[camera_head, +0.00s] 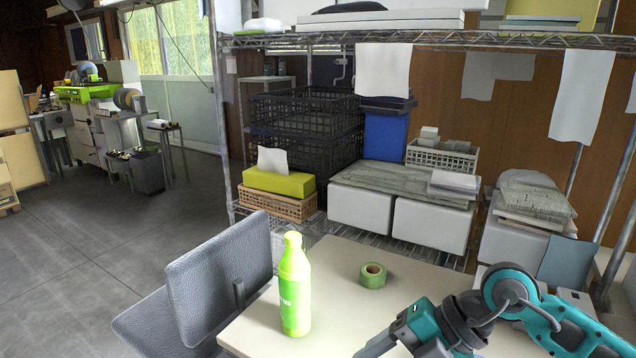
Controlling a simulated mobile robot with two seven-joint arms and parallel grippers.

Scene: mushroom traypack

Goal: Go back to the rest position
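My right arm (540,310), teal and dark grey, comes in from the lower right. Its gripper (400,351) is over the front part of the pale table (345,258). Its two fingers point down and left and stand apart, with nothing seen between them. The fingertips are cut off by the bottom edge of the picture. My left gripper is not in view. No mushrooms or traypack show.
A green bottle (295,285) stands upright on the table, left of my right gripper. A green tape roll (373,275) lies behind it. A grey chair (220,280) stands at the table's left. A loaded wire shelf (430,40) stands behind. Floor is free at left.

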